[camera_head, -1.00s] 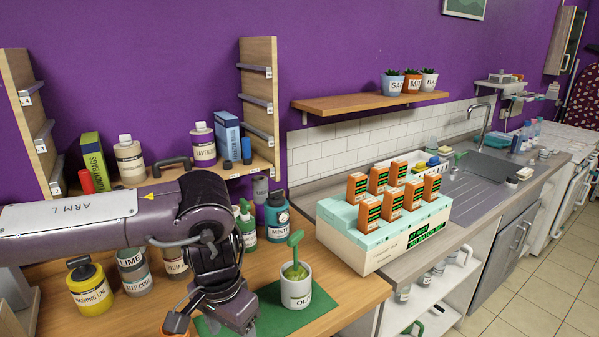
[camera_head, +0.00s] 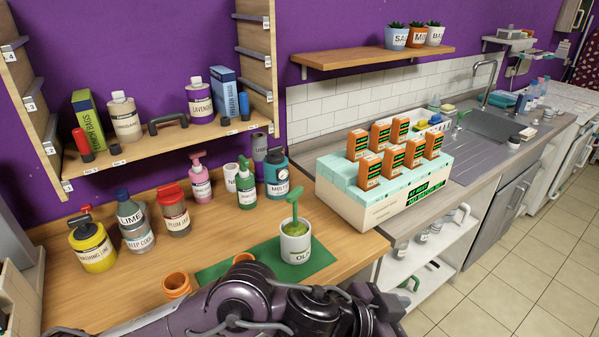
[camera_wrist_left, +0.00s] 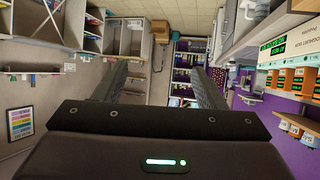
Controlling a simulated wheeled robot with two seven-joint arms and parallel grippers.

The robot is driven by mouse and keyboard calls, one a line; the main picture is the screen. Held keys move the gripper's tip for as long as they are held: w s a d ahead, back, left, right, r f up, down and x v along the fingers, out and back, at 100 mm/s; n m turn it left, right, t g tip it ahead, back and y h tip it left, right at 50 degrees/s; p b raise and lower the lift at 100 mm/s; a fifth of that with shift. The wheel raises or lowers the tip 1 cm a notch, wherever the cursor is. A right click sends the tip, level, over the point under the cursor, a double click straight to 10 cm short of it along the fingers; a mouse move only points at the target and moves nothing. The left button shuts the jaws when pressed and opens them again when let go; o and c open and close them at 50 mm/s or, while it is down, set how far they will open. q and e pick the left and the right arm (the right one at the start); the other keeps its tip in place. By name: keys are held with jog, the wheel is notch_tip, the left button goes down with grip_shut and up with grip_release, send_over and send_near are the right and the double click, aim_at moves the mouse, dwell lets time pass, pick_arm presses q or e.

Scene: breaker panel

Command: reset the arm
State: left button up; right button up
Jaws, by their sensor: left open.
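My left arm crosses the bottom of the head view, in front of the wooden counter (camera_head: 120,300), with its joints bent and its far end toward the lower right. In the left wrist view my left gripper (camera_wrist_left: 160,82) is open, with a wide gap between its two fingers and nothing held. Beyond the fingers lie distant shelves and floor, and no object is close to the tips. My right gripper is in neither view.
A box with orange cartons (camera_head: 350,209) is at the right. Free floor (camera_head: 530,270) shows lower right.

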pick_arm(q)
jog(key=w+a+f+n+t+y, duration=0.25)
jog(key=w+a+n, duration=0.2)
jog(key=a, duration=0.45)
jog(key=w+a+f+n+t+y, duration=0.1)
jog(key=w+a+n+t+y, duration=0.3)
jog(key=a, duration=0.4)
jog(key=s+a+f+n+g+y, duration=0.2)
jog(key=s+a+f+g+y, duration=0.1)
jog(key=s+a+f, duration=0.5)
jog(key=s+a+f+n+g+y, duration=0.25)
jog(key=s+a+f, duration=0.2)
jog(key=a, duration=0.65)
jog(key=s+f+g, duration=0.1)
jog(key=s+f, duration=0.1)
jog(key=f, duration=1.4)
jog(key=s+f+g, duration=0.1)
jog(key=s+f, duration=0.1)
jog(key=f, duration=1.4)
jog(key=s+a+f, duration=0.2)
jog(key=s+f, duration=0.6)
jog(key=s, duration=0.1)
jog(key=s+a+f+g, duration=0.1)
jog(key=s+f, duration=0.7)
jog(key=s, duration=0.1)
jog(key=shift+s+a+f+m, duration=0.15)
jog(key=shift+s+a+m, duration=0.1)
jog(key=shift+a+m, duration=0.15)
